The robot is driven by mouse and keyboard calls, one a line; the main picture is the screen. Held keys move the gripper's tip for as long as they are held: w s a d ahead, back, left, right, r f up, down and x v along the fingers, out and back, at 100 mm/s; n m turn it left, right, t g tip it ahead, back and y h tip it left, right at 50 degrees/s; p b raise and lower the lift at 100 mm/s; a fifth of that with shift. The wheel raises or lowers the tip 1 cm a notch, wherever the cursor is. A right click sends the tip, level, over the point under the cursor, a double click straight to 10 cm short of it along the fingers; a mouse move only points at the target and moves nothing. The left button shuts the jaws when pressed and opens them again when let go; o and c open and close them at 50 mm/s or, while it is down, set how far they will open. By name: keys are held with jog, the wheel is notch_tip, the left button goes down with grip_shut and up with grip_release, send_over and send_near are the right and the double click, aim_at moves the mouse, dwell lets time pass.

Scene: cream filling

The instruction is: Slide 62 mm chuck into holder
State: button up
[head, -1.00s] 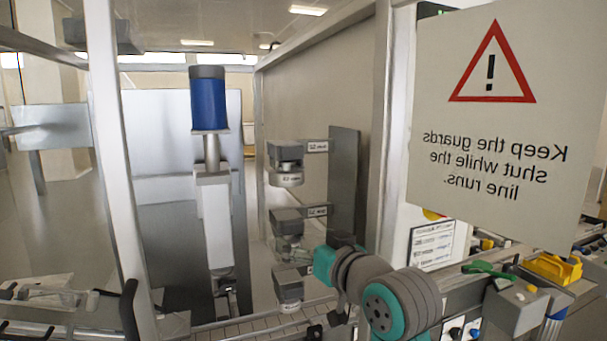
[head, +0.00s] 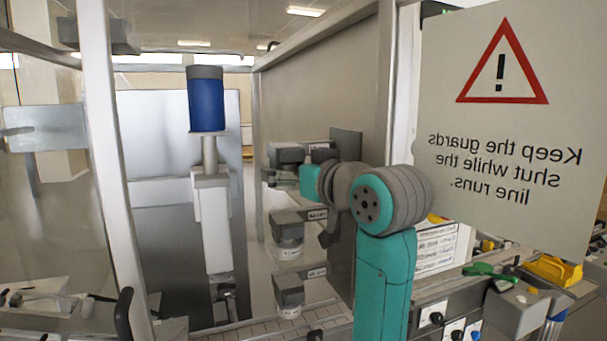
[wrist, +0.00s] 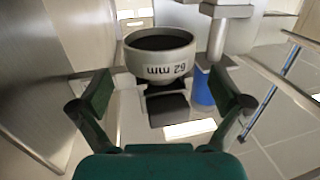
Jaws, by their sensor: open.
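The 62 mm chuck (wrist: 160,62) is a pale, cup-shaped piece with a dark opening. Its label reads upside down in the wrist view. It sits against a dark block of a holder (wrist: 168,108). My gripper (wrist: 163,88) is open, its two green fingers spread on either side of the chuck's line, with the chuck just beyond the fingertips and not gripped.
A middle holder (head: 287,220) and a lower holder (head: 289,285) stand below on the same panel (head: 345,146), each with a pale chuck under it. Guard frame posts and a warning sign (head: 500,110) flank the space.

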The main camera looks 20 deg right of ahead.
jog(key=shift+x, duration=1.4)
jog(key=c, duration=1.2)
jog(key=shift+s+r, duration=0.1)
jog(key=shift+s, duration=0.35)
jog(key=shift+a+v, duration=0.2)
jog(key=shift+v, duration=0.9)
jog(key=shift+a+v, duration=0.25)
jog(key=shift+v, duration=0.85)
jog(key=shift+a+v, duration=0.2)
jog(key=shift+v, duration=0.9)
jog(key=shift+s+f, duration=0.15)
jog(key=shift+f, duration=0.05)
